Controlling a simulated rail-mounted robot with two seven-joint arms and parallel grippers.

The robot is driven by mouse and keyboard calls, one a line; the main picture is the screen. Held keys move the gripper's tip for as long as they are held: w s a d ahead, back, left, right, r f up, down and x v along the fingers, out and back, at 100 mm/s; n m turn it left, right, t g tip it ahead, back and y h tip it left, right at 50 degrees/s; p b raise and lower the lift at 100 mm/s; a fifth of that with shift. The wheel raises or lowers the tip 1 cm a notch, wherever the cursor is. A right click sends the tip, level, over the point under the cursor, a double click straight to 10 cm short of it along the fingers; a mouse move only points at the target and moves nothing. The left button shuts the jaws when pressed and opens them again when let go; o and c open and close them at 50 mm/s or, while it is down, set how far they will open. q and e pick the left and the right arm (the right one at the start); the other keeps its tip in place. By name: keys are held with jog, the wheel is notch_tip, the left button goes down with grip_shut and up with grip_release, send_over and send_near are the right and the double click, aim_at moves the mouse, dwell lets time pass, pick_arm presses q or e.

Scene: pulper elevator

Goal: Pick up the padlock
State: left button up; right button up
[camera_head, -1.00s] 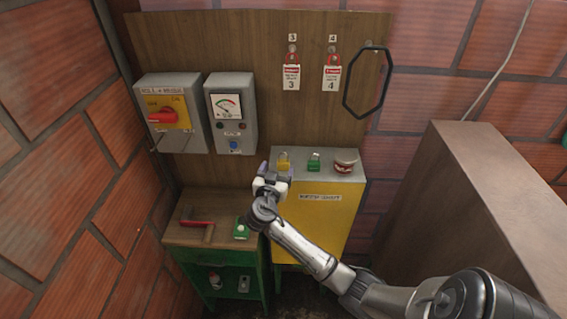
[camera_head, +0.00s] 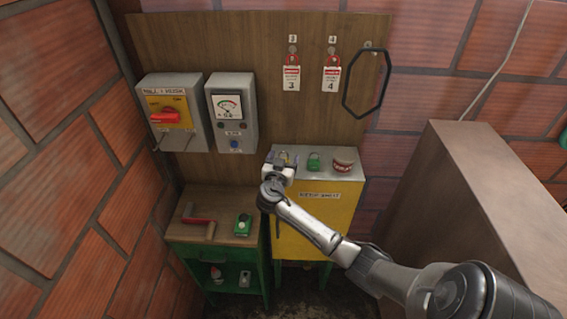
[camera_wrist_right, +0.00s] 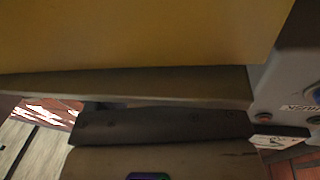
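A yellow padlock (camera_head: 283,157) stands on the grey top of the yellow cabinet (camera_head: 318,211), at its left end, partly hidden by my gripper. A green padlock (camera_head: 314,162) stands to its right on the same top. Another green object, apparently a padlock (camera_head: 242,225), is on the low green bench. My right gripper (camera_head: 278,164) is at the cabinet's left end, at or just in front of the yellow padlock. I cannot tell whether it touches it or how its fingers stand. The right wrist view shows a large yellow surface (camera_wrist_right: 140,35) close up, but no clear padlock. My left gripper is out of view.
A red-and-white object (camera_head: 344,158) sits at the cabinet top's right end. A red-handled tool (camera_head: 199,221) lies on the bench. A switch box (camera_head: 172,113) and a meter box (camera_head: 231,113) hang behind. A large brown box (camera_head: 480,200) stands at right.

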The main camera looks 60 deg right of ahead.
jog(key=c, duration=1)
jog(key=shift+r, duration=0.1)
